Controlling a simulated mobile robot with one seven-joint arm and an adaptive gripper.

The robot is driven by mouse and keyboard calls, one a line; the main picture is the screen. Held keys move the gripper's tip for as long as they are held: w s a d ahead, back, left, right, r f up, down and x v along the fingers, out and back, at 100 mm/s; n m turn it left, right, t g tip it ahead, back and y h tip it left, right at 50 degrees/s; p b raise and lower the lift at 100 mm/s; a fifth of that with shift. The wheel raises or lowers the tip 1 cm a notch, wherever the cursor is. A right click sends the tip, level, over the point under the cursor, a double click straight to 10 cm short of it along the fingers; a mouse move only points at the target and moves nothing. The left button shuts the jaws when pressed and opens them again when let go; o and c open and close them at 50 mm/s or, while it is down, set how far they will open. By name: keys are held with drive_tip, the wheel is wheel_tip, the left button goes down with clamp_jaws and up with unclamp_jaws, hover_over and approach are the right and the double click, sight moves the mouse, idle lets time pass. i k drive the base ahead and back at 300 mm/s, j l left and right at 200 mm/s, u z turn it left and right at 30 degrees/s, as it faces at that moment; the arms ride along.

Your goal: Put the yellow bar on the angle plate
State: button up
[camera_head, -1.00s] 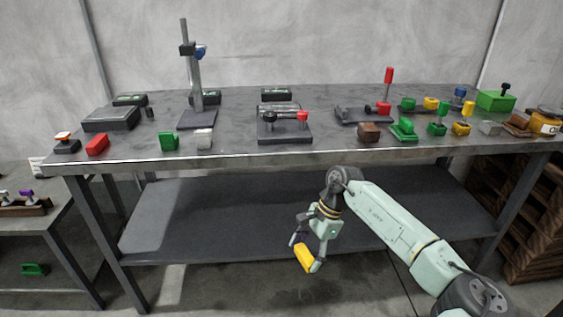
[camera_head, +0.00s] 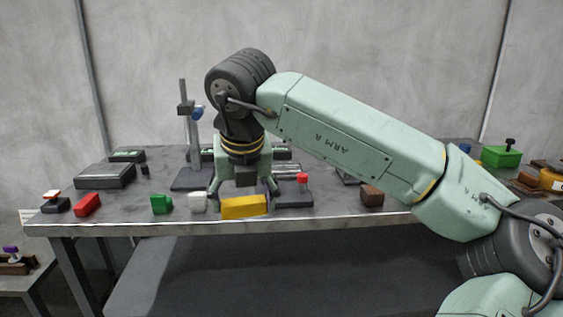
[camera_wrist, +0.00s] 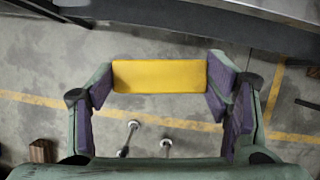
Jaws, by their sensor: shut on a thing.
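My gripper (camera_head: 243,194) is shut on the yellow bar (camera_head: 245,207), held lengthwise between its two fingers. In the head view the bar overlaps the bench's front edge. In the wrist view the yellow bar (camera_wrist: 160,77) spans the fingers, with bare floor behind it, so it hangs in the air in front of the bench. A dark fixture with a red-topped part (camera_head: 302,182) stands behind the gripper, partly hidden. Another dark piece (camera_head: 348,177) shows only slightly under my arm. I cannot tell which of them is the angle plate.
On the workbench (camera_head: 330,213) are a red block (camera_head: 87,205), a green block (camera_head: 161,204), a white block (camera_head: 198,202) and a brown block (camera_head: 372,196) near the front edge. A post stand (camera_head: 190,140) rises behind. My arm hides much of the right side.

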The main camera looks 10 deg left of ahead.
sight(279, 168)
drive_tip(key=i, duration=1.3)
